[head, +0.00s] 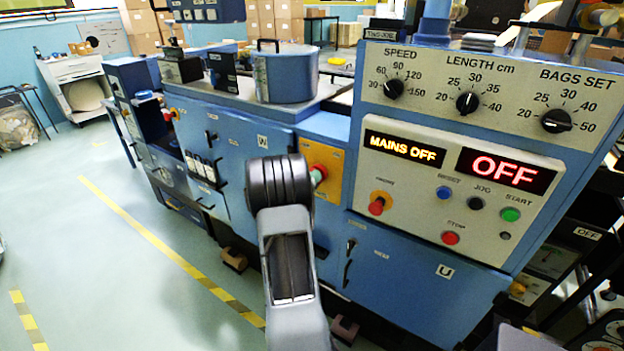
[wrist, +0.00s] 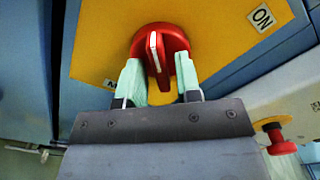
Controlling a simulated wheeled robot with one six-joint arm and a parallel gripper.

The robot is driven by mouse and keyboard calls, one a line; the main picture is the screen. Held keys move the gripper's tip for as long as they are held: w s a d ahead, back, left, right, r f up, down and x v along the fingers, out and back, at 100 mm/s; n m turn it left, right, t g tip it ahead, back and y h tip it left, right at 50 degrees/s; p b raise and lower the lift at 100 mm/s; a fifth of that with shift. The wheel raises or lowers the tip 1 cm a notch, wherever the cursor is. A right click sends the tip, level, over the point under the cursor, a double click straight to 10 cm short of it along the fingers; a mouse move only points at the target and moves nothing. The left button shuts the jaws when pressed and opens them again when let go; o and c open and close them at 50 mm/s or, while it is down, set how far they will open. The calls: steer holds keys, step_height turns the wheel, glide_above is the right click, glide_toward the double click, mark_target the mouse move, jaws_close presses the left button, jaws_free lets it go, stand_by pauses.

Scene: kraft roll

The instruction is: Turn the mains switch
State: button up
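The mains switch (wrist: 162,42) is a round red knob with a raised grip bar and a white pointer line, on a yellow plate (wrist: 210,25). The pointer stands nearly upright in the wrist view, away from the ON label (wrist: 262,17). My gripper (wrist: 160,75) is open, with a pale green finger on each side of the grip bar's lower end; whether either touches it I cannot tell. In the head view my arm hides the gripper and much of the yellow plate (head: 328,157); part of the red knob (head: 319,173) shows. The display (head: 404,149) reads MAINS OFF.
A red mushroom button (wrist: 280,140) sits to the right of my gripper in the wrist view. The control panel (head: 470,215) with dials and coloured buttons is right of my arm. Blue cabinet doors (head: 240,160) are left. Open floor (head: 130,260) lies left of the machine.

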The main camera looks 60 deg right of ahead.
jaws_close()
steer(key=shift+f+b, duration=0.1)
steer(key=shift+b, duration=0.3)
steer(key=m+b, duration=1.8)
steer(key=b, duration=0.9)
steer(key=shift+s, duration=0.15)
steer(key=shift+o, duration=0.9)
jaws_free()
